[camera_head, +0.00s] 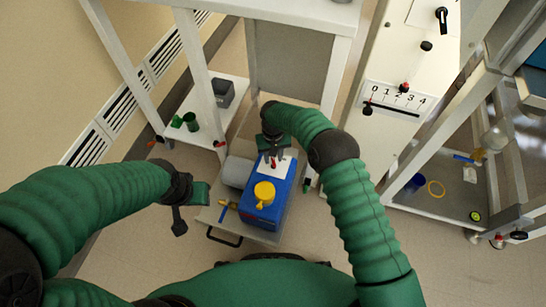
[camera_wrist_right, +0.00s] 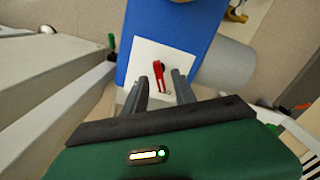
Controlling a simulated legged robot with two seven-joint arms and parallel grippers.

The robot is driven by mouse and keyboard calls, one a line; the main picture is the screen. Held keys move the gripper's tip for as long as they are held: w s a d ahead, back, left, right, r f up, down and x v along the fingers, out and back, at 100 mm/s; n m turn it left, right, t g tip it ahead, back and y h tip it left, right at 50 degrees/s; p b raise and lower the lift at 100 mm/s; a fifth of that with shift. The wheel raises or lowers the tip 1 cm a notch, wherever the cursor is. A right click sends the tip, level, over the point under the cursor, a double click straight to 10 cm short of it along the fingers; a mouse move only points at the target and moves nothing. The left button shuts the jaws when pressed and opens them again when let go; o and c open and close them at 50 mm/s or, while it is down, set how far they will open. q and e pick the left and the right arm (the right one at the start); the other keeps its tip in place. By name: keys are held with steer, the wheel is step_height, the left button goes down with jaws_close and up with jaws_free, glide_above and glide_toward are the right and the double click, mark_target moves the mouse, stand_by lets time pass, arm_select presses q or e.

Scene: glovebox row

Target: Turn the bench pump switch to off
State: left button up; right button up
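The bench pump is a blue box (camera_head: 262,207) with a yellow knob-like part (camera_head: 264,193) on top, standing on a low cart. A white plate on it (camera_wrist_right: 183,54) carries the red switch lever (camera_wrist_right: 159,70), seen close up in the right wrist view. My right gripper (camera_head: 272,158) is over the plate end of the box. Its two grey fingers are apart, one on each side of the lever's near end; I cannot tell whether they touch it. My left gripper (camera_head: 180,218) hangs left of the cart, away from the pump; its finger gap is not clear.
A grey cylinder (camera_head: 237,172) lies beside the blue box. A white panel with a 0–4 scale (camera_head: 396,98) and black knobs stands to the right. A shelf with green cups (camera_head: 190,121) and a grey bin (camera_head: 222,92) is at upper left. The floor at lower right is clear.

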mark_target(273, 160)
step_height(273, 160, up, 16)
steer(key=p, duration=0.5)
steer(key=shift+p, duration=0.35)
